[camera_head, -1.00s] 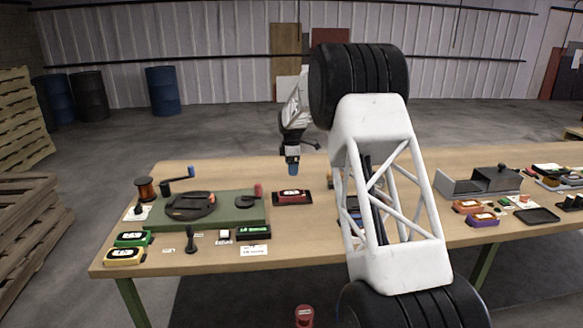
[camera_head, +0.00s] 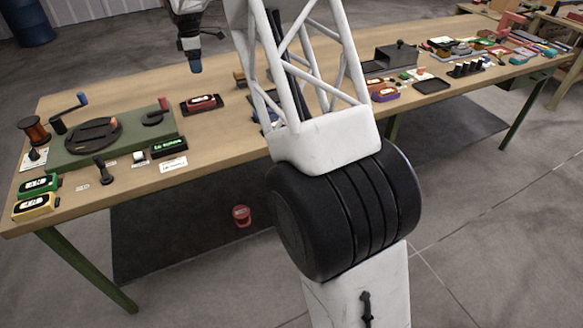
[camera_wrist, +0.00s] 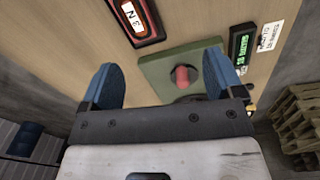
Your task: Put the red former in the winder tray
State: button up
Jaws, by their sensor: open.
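The red former (camera_head: 201,102), a small red block with a pale label, sits in a dark shallow tray (camera_head: 221,107) on the table, right of the green winder board (camera_head: 170,127). In the wrist view, the red former (camera_wrist: 125,12) shows in its dark tray (camera_wrist: 150,40) at the top, partly cut off. My gripper (camera_head: 195,67) is above the table, up and behind the former in the head view, clear of it. In the wrist view, my gripper (camera_wrist: 160,80) has its blue fingers wide apart with nothing between them; the green board lies beyond.
The board carries a black disc (camera_head: 94,134) and a red knob (camera_head: 163,103). Green (camera_head: 39,186) and yellow (camera_head: 35,205) formers lie at the left front. Orange and purple (camera_head: 385,95) formers, a grey box (camera_head: 396,56) and a black tray (camera_head: 432,85) stand right. A red cup (camera_head: 241,215) is on the floor.

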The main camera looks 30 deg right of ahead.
jog(key=s+d+r+m, duration=0.1)
jog(key=s+r+m, duration=0.25)
jog(key=s, duration=0.75)
jog(key=s+d+r+m+t, duration=0.15)
jog(key=s+r, duration=0.35)
jog(key=s, duration=0.6)
jog(key=s+r+m, duration=0.3)
jog(key=s+r, duration=0.2)
jog(key=s, duration=0.7)
jog(key=s+f+m, duration=0.3)
jog(key=s+m, duration=0.1)
jog(key=s, duration=1.2)
jog(key=s+d+f+m, duration=0.1)
jog(key=s+f+m, duration=0.3)
jog(key=s, duration=1.2)
jog(key=shift+d+f+t, duration=0.2)
jog(key=shift+d+t, duration=0.1)
jog(key=shift+t, duration=0.15)
jog(key=shift+s, duration=0.1)
